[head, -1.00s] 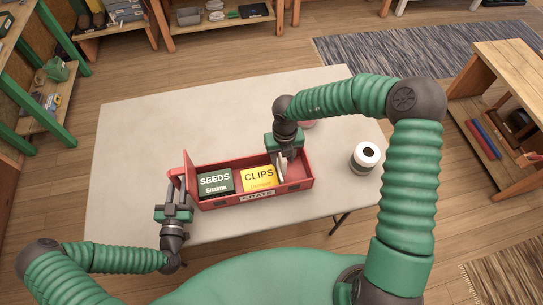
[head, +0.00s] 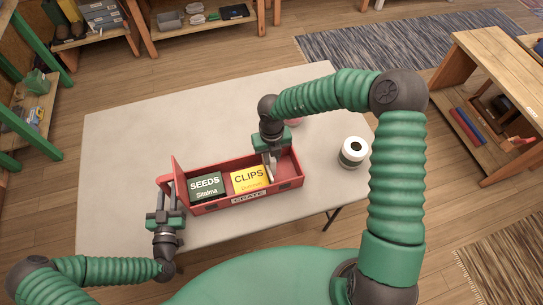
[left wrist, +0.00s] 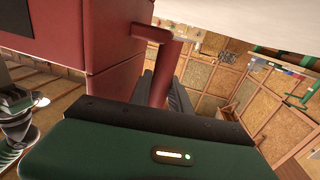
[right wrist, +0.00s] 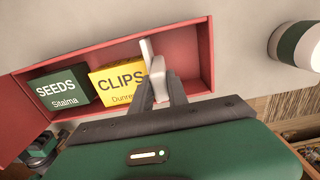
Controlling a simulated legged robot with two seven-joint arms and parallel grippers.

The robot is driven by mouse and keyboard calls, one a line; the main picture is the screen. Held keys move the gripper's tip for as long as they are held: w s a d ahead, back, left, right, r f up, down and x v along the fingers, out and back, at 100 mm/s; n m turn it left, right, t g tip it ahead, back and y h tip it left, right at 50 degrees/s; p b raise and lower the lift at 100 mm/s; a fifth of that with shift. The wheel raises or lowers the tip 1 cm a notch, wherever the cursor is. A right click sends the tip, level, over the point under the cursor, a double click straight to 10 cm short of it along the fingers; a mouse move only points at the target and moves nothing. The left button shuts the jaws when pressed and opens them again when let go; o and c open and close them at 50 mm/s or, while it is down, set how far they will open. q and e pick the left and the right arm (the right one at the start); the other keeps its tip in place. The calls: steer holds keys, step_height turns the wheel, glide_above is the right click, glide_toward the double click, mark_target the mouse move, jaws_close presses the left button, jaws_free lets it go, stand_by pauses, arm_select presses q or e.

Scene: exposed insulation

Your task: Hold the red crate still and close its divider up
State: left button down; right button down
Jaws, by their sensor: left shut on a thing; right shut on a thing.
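The red crate (head: 290,183) stands on the table with a SEEDS box (head: 206,187) and a yellow CLIPS box (head: 247,180) inside. My left gripper (head: 165,208) is shut on the crate's red handle (left wrist: 166,72) at its left end. My right gripper (head: 270,154) reaches into the crate from above, shut on the pale divider (right wrist: 147,52). The divider stands just right of the CLIPS box; whether they touch is hidden by the fingers. The compartment right of the divider looks empty.
A white and green roll-like container (head: 354,152) stands on the table (head: 130,135) right of the crate. A small reddish object (head: 293,121) is partly hidden behind my right gripper. The table's left side is clear.

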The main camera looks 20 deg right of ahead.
stand_by(0.8)
steer(key=shift+a, duration=0.7)
steer(key=c, duration=1.3)
jaws_free()
step_height(320, 180, up, 12)
steer(key=shift+f, duration=0.1)
